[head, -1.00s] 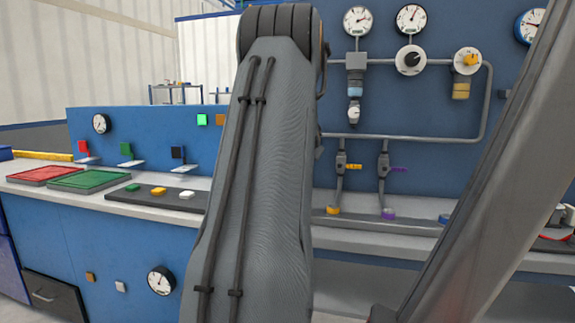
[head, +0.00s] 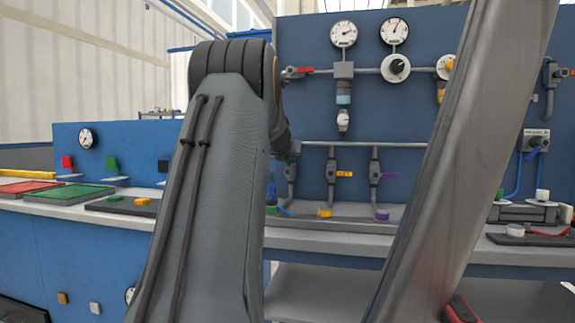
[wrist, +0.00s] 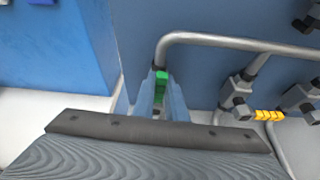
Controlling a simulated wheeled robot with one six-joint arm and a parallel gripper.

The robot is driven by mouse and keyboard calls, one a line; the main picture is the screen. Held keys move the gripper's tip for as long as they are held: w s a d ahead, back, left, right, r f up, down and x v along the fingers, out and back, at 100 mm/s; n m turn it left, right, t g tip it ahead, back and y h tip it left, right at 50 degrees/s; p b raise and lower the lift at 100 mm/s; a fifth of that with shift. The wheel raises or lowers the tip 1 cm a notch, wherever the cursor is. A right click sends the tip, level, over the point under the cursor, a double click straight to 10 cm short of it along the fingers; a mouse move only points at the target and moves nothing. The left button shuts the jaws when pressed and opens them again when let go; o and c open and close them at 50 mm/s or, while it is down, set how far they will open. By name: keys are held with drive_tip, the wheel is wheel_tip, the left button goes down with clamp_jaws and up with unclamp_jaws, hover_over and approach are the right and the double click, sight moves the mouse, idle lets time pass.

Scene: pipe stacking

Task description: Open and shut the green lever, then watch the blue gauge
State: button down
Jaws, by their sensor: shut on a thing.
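The green lever (wrist: 161,82) stands upright between the two blue fingers of my gripper (wrist: 160,98) in the wrist view, and the fingers are shut on it. It is at the left end of the grey pipe, low on the blue wall. In the head view my arm hides most of the gripper and the lever. The blue-rimmed gauge is not visible now. Two white-faced gauges, one at left (head: 343,34) and one at right (head: 394,31), show on the upper panel.
A yellow lever (wrist: 268,115) sits just right of my gripper. A purple lever (head: 389,175) is further right. A red lever (head: 304,70) is on the upper pipe. Green and red trays (head: 68,194) lie on the left bench.

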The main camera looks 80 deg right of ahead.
drive_tip(key=shift+w+f+n+g, duration=0.1)
drive_tip(key=shift+w+n+g, duration=0.15)
drive_tip(key=shift+n+g, duration=0.05)
idle(0.5)
drive_tip(key=c, duration=1.8)
unclamp_jaws()
drive_tip(key=v, duration=0.7)
drive_tip(key=shift+a+r, duration=0.25)
drive_tip(key=shift+a, duration=0.1)
